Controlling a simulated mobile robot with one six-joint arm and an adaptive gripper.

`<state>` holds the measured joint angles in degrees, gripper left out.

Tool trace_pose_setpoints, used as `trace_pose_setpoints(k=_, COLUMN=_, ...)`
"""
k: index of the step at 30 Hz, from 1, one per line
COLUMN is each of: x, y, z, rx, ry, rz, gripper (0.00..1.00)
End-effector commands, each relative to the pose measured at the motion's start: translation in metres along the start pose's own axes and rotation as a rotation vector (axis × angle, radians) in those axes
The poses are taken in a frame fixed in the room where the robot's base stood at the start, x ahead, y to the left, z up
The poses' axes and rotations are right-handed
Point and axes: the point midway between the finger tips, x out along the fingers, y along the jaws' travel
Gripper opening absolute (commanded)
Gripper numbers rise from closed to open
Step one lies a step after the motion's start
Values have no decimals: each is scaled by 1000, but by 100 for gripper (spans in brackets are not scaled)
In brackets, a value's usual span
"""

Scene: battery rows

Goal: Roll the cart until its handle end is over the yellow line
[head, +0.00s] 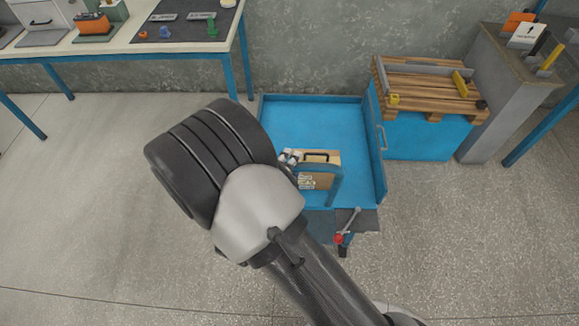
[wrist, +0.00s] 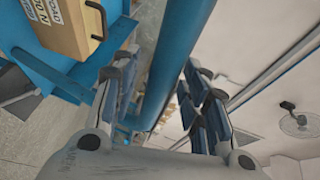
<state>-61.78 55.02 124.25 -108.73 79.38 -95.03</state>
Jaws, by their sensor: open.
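The blue cart (head: 345,120) stands on the floor right of centre in the head view, with a flat bed and low raised edges. Its blue handle (head: 338,185) rises at the near end. In the wrist view the handle bar (wrist: 172,55) runs between the fingers of my gripper (wrist: 160,68), which are apart on both sides of it. I cannot tell whether either finger touches the bar. In the head view my arm hides most of the gripper, and only its fingertips (head: 290,157) show beside the handle. No yellow line shows on the floor.
A tan case (head: 325,157) with a dark handle sits on the cart bed. A blue stand with wooden slats (head: 430,85) and a grey pedestal (head: 505,85) stand to the right. A workbench (head: 120,40) is at upper left. Floor at left and lower right is clear.

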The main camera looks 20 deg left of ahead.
Motion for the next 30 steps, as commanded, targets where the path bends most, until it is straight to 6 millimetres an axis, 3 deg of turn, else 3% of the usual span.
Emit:
trace_pose_setpoints(k=7, x=0, y=0, z=0, rx=0, ry=0, rz=0, gripper=41)
trace_pose_setpoints(k=25, x=0, y=0, z=0, rx=-1, ry=0, rz=0, gripper=1)
trace_pose_setpoints(k=30, x=0, y=0, z=0, rx=-1, ry=0, rz=0, gripper=0)
